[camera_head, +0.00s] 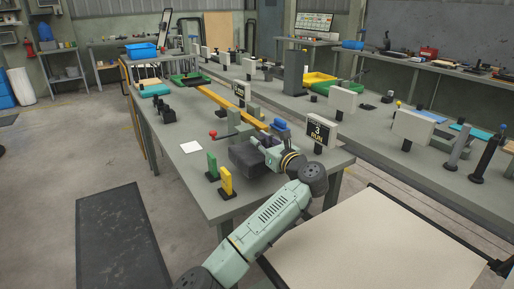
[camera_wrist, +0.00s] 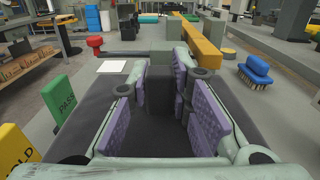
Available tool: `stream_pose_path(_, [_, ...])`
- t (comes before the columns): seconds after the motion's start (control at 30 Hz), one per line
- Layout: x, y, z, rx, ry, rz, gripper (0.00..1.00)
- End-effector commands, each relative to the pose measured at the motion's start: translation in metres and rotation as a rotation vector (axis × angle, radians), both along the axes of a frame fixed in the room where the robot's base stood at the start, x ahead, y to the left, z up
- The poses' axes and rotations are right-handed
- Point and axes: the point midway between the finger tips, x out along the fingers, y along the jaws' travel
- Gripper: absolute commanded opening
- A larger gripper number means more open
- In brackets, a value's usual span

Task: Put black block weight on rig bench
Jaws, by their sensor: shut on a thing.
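The black block weight (camera_head: 246,161) is a dark box at the near end of the long grey rig bench (camera_head: 240,205). My gripper (camera_head: 268,155) reaches it from the right and is shut on it. In the wrist view the purple pads of my gripper (camera_wrist: 160,95) stand either side of a dark upright part of the black block weight (camera_wrist: 160,88), with its wide dark body below. The block appears level, over or on the bench top; whether it touches the bench is hidden.
Green (camera_head: 212,165) and yellow (camera_head: 226,181) signs stand just left of the block. A red-knobbed lever (camera_head: 213,134), a white card (camera_head: 191,146), a blue brush (camera_head: 281,125) and a "3 RUN" sign (camera_head: 318,131) are near. Bare bench top lies left of the card.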

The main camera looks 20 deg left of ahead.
Motion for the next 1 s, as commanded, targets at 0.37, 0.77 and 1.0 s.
stream_pose_path(0.37, [0.000, 0.001, -0.032, 0.003, -0.004, 0.001, 0.00])
stream_pose_path(0.77, [0.000, 0.000, -0.039, 0.003, -0.005, 0.000, 0.00])
stream_pose_path(1.0, [0.000, 0.000, -0.042, 0.001, -0.001, 0.000, 0.34])
